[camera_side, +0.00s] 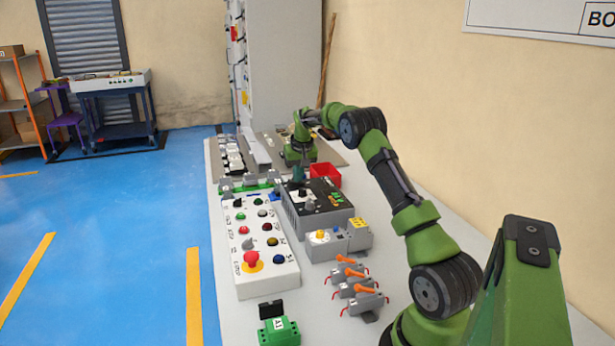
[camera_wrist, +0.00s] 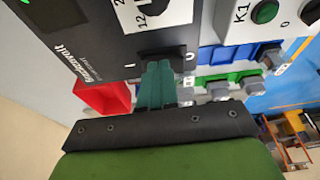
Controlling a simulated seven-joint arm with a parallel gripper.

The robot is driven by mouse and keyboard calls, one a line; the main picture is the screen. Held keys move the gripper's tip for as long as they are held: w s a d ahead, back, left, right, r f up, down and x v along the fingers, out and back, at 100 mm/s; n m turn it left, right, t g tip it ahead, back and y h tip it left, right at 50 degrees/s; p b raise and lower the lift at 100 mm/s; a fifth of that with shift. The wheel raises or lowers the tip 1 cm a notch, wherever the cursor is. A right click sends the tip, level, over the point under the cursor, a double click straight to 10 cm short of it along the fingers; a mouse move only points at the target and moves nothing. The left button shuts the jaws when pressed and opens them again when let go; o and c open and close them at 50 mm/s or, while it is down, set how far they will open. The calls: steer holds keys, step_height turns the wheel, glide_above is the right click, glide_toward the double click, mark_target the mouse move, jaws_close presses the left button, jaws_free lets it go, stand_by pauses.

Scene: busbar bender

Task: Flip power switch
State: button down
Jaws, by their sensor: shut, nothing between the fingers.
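The power switch (camera_wrist: 160,54) is a black rocker on the dark panel of a grey box, between an "I" mark on its left and an "O" mark on its right in the wrist view. The grey box with the dark top (camera_side: 333,222) stands mid-table in the side view. My gripper (camera_wrist: 160,67) is shut, with its teal fingertips together and empty. The tips overlap the near edge of the switch in the wrist view; I cannot tell whether they touch it. In the side view my gripper (camera_side: 298,178) points down at the far end of the box, and the switch is not distinguishable.
A red bin (camera_side: 327,174) sits beside the box's far end and also shows in the wrist view (camera_wrist: 103,98). A white control panel with coloured buttons (camera_side: 267,280) lies left of the box. A small grey box with a yellow knob (camera_side: 325,246) and orange-levered clamps (camera_side: 355,292) are nearer.

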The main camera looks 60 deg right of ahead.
steer(key=shift+r, duration=0.1)
steer(key=shift+s+d+r, duration=0.1)
steer(key=shift+d+r, duration=0.05)
steer(key=shift+r, duration=0.15)
steer(key=d+v, duration=0.2)
steer(key=v, duration=1)
steer(key=shift+s+r, duration=0.5)
steer(key=shift+a, duration=0.15)
steer(key=shift+w+a+r+t+y, duration=0.25)
steer(key=shift+w+a+t+y, duration=0.05)
steer(key=shift+a+t+y, duration=0.15)
steer(key=shift+f, duration=0.1)
steer(key=x, duration=0.8)
steer(key=a+x, duration=0.1)
steer(key=x, duration=0.3)
steer(key=shift+f, duration=0.2)
steer(key=shift+w+a+f, duration=0.1)
steer(key=shift+w+f, duration=0.05)
steer(key=shift+f, duration=0.5)
